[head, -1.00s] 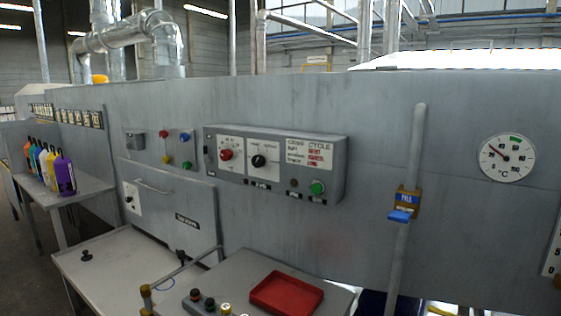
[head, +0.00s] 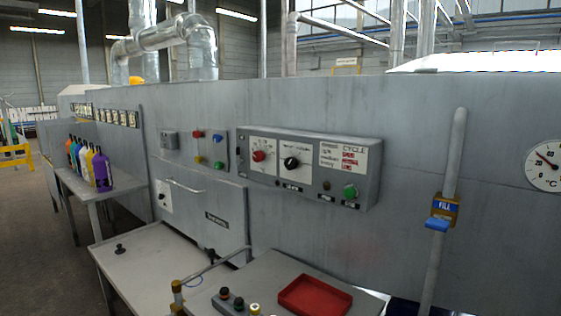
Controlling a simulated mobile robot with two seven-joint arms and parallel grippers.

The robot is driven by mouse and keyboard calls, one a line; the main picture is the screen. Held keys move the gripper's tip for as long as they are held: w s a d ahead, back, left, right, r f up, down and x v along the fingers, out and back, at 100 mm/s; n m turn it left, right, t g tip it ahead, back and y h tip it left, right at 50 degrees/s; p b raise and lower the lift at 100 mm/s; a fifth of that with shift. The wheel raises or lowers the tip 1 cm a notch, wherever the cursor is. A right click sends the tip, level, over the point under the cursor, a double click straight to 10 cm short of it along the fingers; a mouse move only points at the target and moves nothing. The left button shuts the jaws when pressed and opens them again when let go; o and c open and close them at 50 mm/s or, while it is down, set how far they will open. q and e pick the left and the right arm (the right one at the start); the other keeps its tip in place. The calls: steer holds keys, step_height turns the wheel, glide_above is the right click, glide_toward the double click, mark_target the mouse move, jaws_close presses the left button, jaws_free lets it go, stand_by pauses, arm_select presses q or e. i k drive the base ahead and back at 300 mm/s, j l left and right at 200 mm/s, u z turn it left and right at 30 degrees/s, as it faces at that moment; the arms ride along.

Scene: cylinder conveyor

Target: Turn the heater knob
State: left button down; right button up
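A grey control box (head: 305,165) on the long grey machine wall bears a red knob (head: 259,156) and a black knob (head: 291,163), each on a white dial plate. A green button (head: 350,191) sits at the box's lower right. A further small black knob (head: 163,196) is on a white plate at the left of a grey front panel (head: 205,221) with a handle. I cannot read which knob is labelled as the heater's. Neither of my grippers is in view.
A pale table (head: 150,262) stands below the panel. A bench at the lower middle carries a red tray (head: 314,295) and several buttons. A vertical pipe (head: 450,180) with a blue lever (head: 437,224) and a round gauge (head: 548,166) are at right. Coloured bottles (head: 103,172) stand at left.

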mark_target(258, 156)
steer(key=i+j+z, duration=0.1)
steer(key=j, duration=0.35)
steer(key=i+j+z, duration=0.1)
steer(key=j, duration=0.4)
steer(key=i+j, duration=0.2)
steer(key=j, duration=0.3)
steer(key=i+j+z, duration=0.15)
steer(key=j, duration=0.35)
steer(key=j+z, duration=0.1)
steer(key=j, duration=0.35)
steer(key=i, duration=0.05)
